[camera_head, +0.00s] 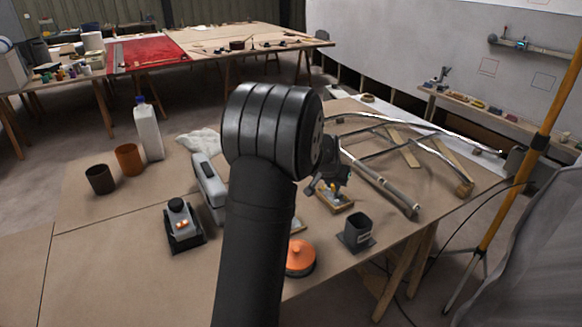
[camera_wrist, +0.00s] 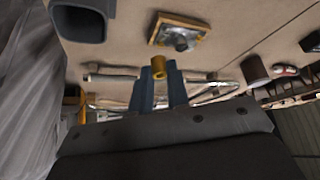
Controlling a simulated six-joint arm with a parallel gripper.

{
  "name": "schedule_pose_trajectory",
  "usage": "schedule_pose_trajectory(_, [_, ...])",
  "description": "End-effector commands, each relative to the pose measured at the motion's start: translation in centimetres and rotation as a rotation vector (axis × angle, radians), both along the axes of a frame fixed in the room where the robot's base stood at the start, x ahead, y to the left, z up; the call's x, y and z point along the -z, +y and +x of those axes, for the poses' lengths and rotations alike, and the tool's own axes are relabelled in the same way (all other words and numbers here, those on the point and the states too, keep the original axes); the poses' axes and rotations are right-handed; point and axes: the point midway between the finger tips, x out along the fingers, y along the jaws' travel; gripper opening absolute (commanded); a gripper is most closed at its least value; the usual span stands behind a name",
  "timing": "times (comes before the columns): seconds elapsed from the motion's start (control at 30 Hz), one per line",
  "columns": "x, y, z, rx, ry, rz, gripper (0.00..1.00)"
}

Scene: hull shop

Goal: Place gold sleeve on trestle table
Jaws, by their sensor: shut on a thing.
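The gold sleeve (camera_wrist: 159,68) is a short hollow cylinder at the tips of my gripper (camera_wrist: 160,74) in the wrist view. My gripper is shut on it, one finger on each side. The sleeve appears held above the trestle table (camera_head: 120,225), a brown board top. In the head view my gripper (camera_head: 330,183) hangs just right of my black arm, over a small wooden tray (camera_head: 345,207). The sleeve is too small there to make out clearly. The same tray shows in the wrist view (camera_wrist: 165,41) with something grey in it. My arm hides part of the table.
A dark square cup (camera_head: 357,232) and an orange round lid-like thing (camera_head: 299,258) stand near the front edge. Long poles (camera_head: 385,190) lie at the right. A bottle (camera_head: 148,130), two cups (camera_head: 100,180) and a grey device (camera_head: 209,182) are left. The table's left front is bare.

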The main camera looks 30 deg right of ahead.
Motion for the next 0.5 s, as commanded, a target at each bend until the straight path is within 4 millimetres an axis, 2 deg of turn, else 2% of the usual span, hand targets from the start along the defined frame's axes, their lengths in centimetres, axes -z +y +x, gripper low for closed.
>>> schedule_pose_trajectory(0.1, [2.8,0.0,0.0,-0.001,0.002,0.002,0.0])
schedule_pose_trajectory(0.37, [6.9,0.0,0.0,-0.001,0.002,0.001,0.0])
schedule_pose_trajectory(0.5, [9.7,0.1,0.0,-0.002,0.003,0.003,0.0])
